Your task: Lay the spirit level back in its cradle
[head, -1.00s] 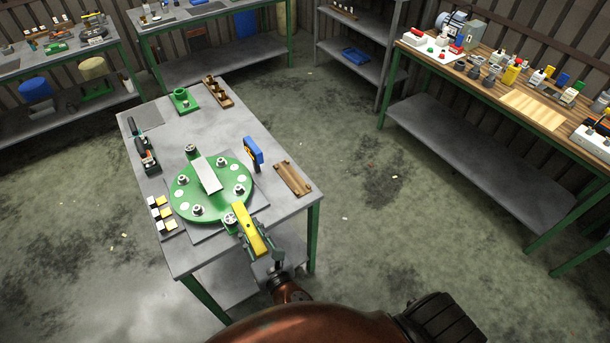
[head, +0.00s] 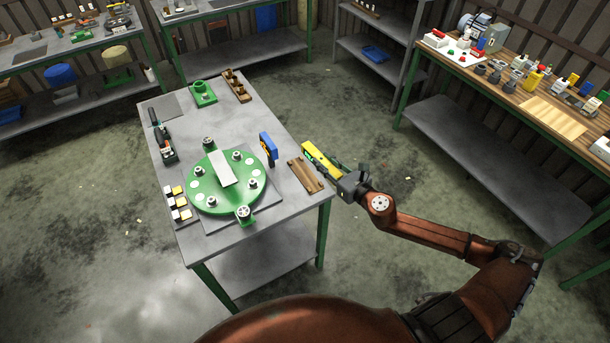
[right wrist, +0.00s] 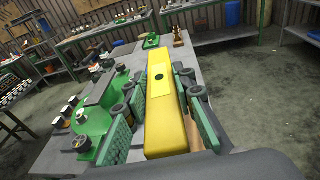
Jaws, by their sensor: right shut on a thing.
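The yellow spirit level (head: 317,157) is in my right gripper (head: 339,173), which is shut on it in the air beside the table's right edge. In the right wrist view the level (right wrist: 163,105) lies lengthwise between the two green-padded fingers (right wrist: 158,95), its far end pointing away from me. The cradle appears to be the brown wooden holder (head: 304,176) at the table's right edge. It looks empty, and the level is apart from it, just to its right. My left gripper is not in view.
The green round disperser plate (head: 210,197) with several knobs sits left of the cradle. A blue-handled tool (head: 269,148) stands close behind the cradle. A green fixture (head: 203,94) and a wooden rack (head: 236,86) are at the back. Floor right of the table is clear.

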